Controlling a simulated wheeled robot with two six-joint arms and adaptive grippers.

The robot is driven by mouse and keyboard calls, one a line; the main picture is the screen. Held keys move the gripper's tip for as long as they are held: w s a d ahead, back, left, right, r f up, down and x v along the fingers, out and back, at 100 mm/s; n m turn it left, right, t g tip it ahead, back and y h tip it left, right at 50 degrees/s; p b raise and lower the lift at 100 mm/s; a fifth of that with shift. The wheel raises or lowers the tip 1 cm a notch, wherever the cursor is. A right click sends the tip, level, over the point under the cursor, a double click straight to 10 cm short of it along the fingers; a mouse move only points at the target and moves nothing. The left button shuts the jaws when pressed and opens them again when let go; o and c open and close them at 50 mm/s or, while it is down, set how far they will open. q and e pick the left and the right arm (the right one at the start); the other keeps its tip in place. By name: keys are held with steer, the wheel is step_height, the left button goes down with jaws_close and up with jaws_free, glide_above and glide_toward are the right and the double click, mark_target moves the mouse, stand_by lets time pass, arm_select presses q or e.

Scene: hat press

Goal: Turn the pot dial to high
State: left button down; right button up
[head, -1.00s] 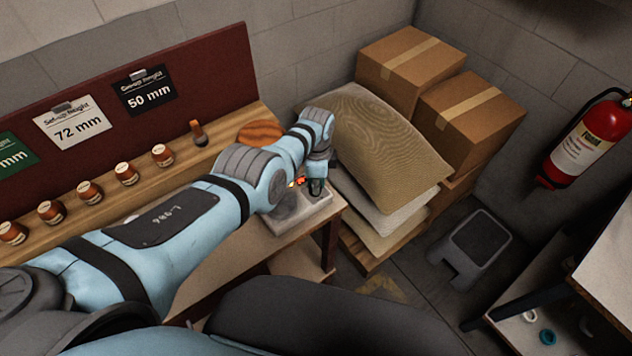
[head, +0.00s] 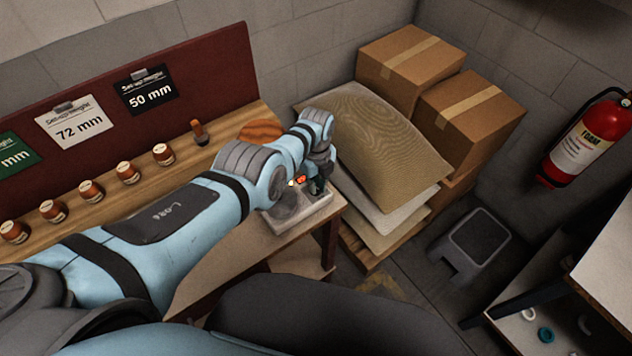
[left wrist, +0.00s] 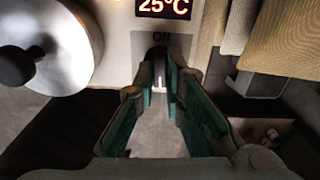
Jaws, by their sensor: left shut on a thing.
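The pot's pale base (head: 300,222) sits at the right end of the wooden bench. In the left wrist view the round pot lid with its dark knob (left wrist: 22,66) is at the left. In the head view my left gripper (head: 317,185) is over the front right of the base. My right gripper is not in view.
Several small labelled jars (head: 90,191) line the bench's back shelf. Stacked sacks (head: 375,150) and cardboard boxes (head: 470,108) stand just right of the bench. A grey step stool (head: 470,243) is on the floor, and a red extinguisher (head: 583,142) hangs at right.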

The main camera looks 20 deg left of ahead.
arm_select(q)
steer(key=shift+s+f+m, duration=0.1)
steer(key=shift+m, duration=0.4)
steer(key=c, duration=1.7)
jaws_free()
steer(key=shift+w+r, duration=0.2)
steer(key=shift+r, duration=0.4)
step_height(320, 180, up, 11)
steer(key=shift+s+f, duration=0.1)
steer(key=shift+s, duration=0.05)
